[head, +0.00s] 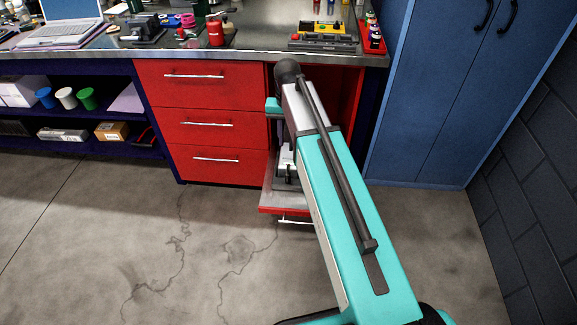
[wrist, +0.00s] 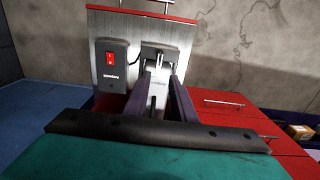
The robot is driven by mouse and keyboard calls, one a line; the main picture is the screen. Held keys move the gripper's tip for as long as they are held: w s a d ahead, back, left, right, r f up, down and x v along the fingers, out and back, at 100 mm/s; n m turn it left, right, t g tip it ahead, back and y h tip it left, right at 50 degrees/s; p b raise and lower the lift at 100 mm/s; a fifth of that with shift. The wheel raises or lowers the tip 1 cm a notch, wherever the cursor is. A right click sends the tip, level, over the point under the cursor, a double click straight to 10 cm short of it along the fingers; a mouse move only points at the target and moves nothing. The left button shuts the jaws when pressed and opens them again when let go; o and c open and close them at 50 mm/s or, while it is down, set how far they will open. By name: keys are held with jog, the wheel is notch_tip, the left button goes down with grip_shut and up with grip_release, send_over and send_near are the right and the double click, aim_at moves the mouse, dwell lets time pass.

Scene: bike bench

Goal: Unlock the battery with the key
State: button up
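My gripper (wrist: 163,78) is at the open pull-out (wrist: 132,18) of the red cabinet. Its two dark fingers stand apart, one on each side of a pale grey part (wrist: 155,86). I cannot tell whether they touch it. Just beyond the fingertips is a black bracket-like piece (wrist: 152,51) with a silver upright part. I cannot tell for certain which part is the battery or its lock, and I cannot make out a key. In the head view my arm hides the fingertips, and the metal pull-out (head: 284,197) shows below it.
A black box with a red switch (wrist: 110,58) sits on the pull-out, left of the fingers. Red drawers (head: 210,125) are left of the opening and a blue cabinet (head: 425,90) is right. The benchtop holds a yellow-and-black item (head: 323,27). The floor in front is clear.

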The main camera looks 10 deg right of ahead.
send_near(290, 165)
jog(key=shift+s+a+f, duration=0.3)
jog(key=shift+s+f, duration=0.25)
jog(key=shift+f, duration=0.45)
jog(key=shift+s+a+f, duration=0.25)
jog(key=shift+s+f, duration=0.35)
jog(key=shift+f, duration=0.35)
jog(key=shift+s+a+f, duration=0.3)
jog(key=shift+s+f, duration=0.25)
jog(key=shift+f, duration=0.45)
grip_shut()
jog(key=shift+d, duration=0.35)
jog(key=shift+a, duration=0.25)
